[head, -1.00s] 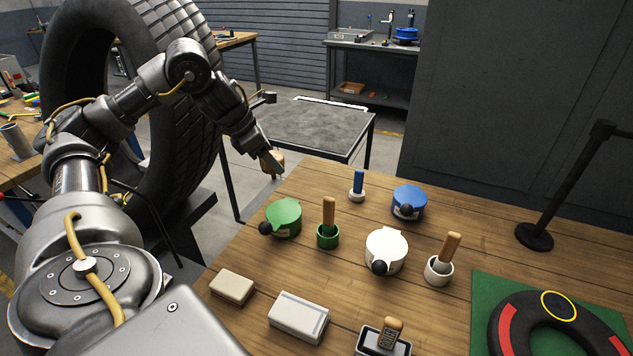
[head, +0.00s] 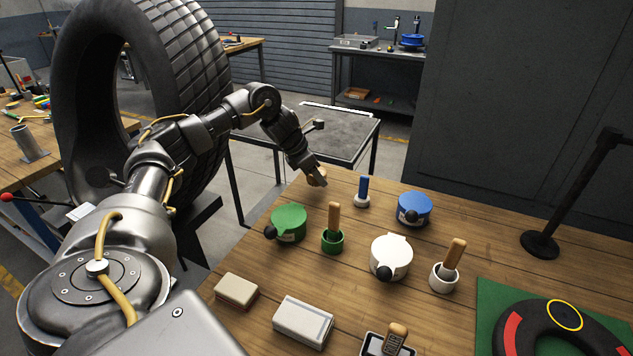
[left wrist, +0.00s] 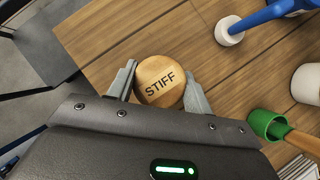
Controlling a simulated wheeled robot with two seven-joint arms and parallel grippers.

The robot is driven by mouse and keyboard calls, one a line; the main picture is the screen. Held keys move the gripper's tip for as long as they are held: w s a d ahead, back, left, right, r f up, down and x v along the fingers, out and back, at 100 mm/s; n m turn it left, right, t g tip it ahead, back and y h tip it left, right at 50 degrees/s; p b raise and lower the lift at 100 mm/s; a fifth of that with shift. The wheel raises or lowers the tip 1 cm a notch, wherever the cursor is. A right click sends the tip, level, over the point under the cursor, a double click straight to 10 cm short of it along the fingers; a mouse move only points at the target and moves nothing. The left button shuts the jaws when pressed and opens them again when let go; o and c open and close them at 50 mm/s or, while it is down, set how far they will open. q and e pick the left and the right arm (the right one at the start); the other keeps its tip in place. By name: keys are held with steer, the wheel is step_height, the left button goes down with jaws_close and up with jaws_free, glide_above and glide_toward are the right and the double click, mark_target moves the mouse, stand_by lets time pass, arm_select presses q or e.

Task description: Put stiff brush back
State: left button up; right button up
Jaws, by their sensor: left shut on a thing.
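The stiff brush shows as a round wooden top marked STIFF (left wrist: 160,82) between the two fingers of my left gripper (left wrist: 163,90) in the left wrist view. The fingers are shut on it from both sides. In the head view the left gripper (head: 318,180) and the wooden brush top (head: 315,174) are at the far left edge of the wooden table (head: 420,235). The underside of the brush is hidden, so I cannot tell whether it touches the table. My right gripper is not in view.
Near the left gripper stand a blue-handled brush in a white holder (head: 362,192), a green lidded pot (head: 288,222) and a green cup with a wooden handle (head: 332,235). A blue pot (head: 413,207) and white pot (head: 391,257) stand further right. A black post (head: 570,195) rises at right.

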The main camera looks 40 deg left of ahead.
arm_select(q)
steer(key=shift+f+p, duration=0.3)
steer(key=shift+f, duration=1.35)
steer(key=o, duration=0.9)
steer(key=shift+f, duration=0.1)
steer(key=shift+o, duration=0.2)
steer(key=shift+r, duration=0.35)
steer(key=v, duration=1.1)
steer(key=shift+s+r, duration=0.2)
steer(key=shift+r, duration=0.05)
